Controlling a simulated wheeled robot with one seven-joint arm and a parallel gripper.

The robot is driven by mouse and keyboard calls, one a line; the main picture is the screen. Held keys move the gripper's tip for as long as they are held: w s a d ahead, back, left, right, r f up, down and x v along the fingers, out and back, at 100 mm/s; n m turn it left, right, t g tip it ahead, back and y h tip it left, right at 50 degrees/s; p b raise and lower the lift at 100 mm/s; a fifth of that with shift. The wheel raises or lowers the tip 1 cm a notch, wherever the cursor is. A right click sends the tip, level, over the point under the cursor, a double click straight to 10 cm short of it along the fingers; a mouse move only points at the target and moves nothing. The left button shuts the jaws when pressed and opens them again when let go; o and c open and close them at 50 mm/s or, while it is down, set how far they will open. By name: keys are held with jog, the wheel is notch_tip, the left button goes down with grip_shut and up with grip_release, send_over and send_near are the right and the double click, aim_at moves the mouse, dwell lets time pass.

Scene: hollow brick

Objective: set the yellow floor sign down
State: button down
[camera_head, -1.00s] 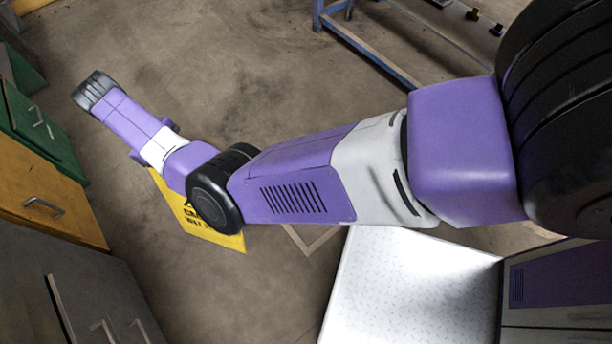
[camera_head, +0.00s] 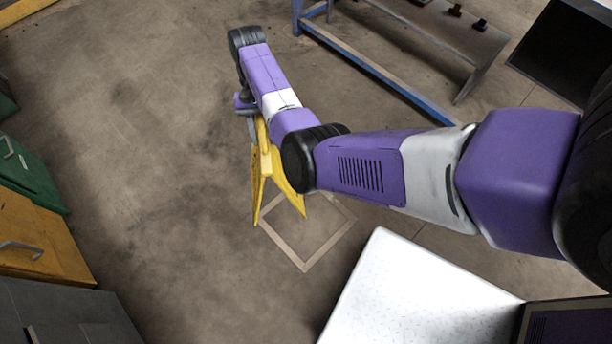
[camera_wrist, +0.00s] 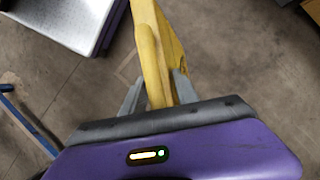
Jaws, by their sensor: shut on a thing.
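The yellow floor sign (camera_head: 283,186) hangs below my gripper in the head view, its two panels seen nearly edge-on and spread a little at the bottom. My gripper (camera_wrist: 157,92) is shut on the top of the yellow floor sign (camera_wrist: 152,50) in the wrist view, with one grey finger on each side. In the head view my arm hides part of the sign's top and the fingertips. A tan square outline (camera_head: 303,265) is marked on the floor. The sign overlaps its far left part in the picture; I cannot tell how high the sign is above the floor.
A white speckled surface (camera_head: 415,290) stands at the bottom right of the outline. A blue-framed bench (camera_head: 385,68) is at the top right. Green, yellow and grey cabinets (camera_head: 35,235) line the left edge. The floor between is clear.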

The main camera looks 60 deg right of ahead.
jog(key=s+d+r+m+t+h+p, duration=0.15)
jog(key=s+m+t, duration=0.55)
jog(key=s+m, duration=0.9)
jog(key=w+f+m+b, duration=0.2)
jog(key=f+b, duration=0.1)
jog(key=f, duration=0.6)
jog(key=w+f+m+b, duration=0.1)
jog(key=f+b, duration=0.3)
jog(key=f, duration=0.6)
jog(key=shift+w+m, duration=0.35)
jog(key=shift+m, duration=0.15)
jog(key=c, duration=0.9)
grip_release()
jog(key=shift+a, duration=0.1)
jog(key=shift+s, duration=0.1)
